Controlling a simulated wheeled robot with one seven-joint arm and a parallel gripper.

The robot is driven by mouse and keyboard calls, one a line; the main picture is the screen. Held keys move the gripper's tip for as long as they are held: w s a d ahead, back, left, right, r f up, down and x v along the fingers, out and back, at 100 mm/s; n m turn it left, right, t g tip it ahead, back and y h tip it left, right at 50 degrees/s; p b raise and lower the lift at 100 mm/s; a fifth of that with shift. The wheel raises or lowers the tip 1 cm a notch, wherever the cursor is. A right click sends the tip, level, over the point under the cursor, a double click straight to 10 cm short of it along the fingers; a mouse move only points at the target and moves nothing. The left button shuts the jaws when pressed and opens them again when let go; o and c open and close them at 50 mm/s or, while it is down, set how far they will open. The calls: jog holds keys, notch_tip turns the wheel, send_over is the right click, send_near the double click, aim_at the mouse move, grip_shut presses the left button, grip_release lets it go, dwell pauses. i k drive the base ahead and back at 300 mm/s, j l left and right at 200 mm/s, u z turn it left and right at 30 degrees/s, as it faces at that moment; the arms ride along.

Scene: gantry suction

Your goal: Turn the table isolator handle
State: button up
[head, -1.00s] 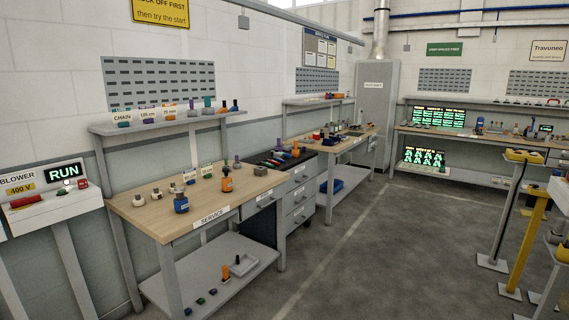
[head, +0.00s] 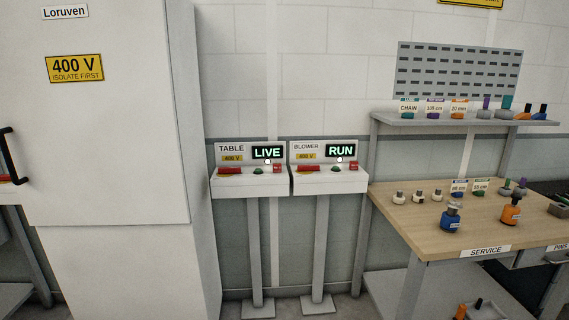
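The table isolator box (head: 248,184) stands on a grey post against the wall, left of the blower box. Its sign reads TABLE with a yellow 400 V label, and its lit display (head: 267,152) reads LIVE. A red handle (head: 230,170) lies across the left of its sloped top. A green knob (head: 258,170) and a small red block (head: 277,168) sit to its right. My gripper is not in view.
The blower box (head: 330,184), display RUN, stands close on the right. A tall white cabinet (head: 115,120) marked 400 V stands on the left. The service bench (head: 440,215) on the right holds several small items.

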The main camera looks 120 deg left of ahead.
aim_at(222, 170)
jog(key=j+u, duration=0.1)
jog(key=u, duration=3.8)
jog(key=i+u, duration=0.3)
jog(key=i, duration=1.25)
jog(key=i+l, duration=0.1)
jog(key=i, duration=0.35)
jog(key=i+l, duration=0.1)
jog(key=i, duration=0.3)
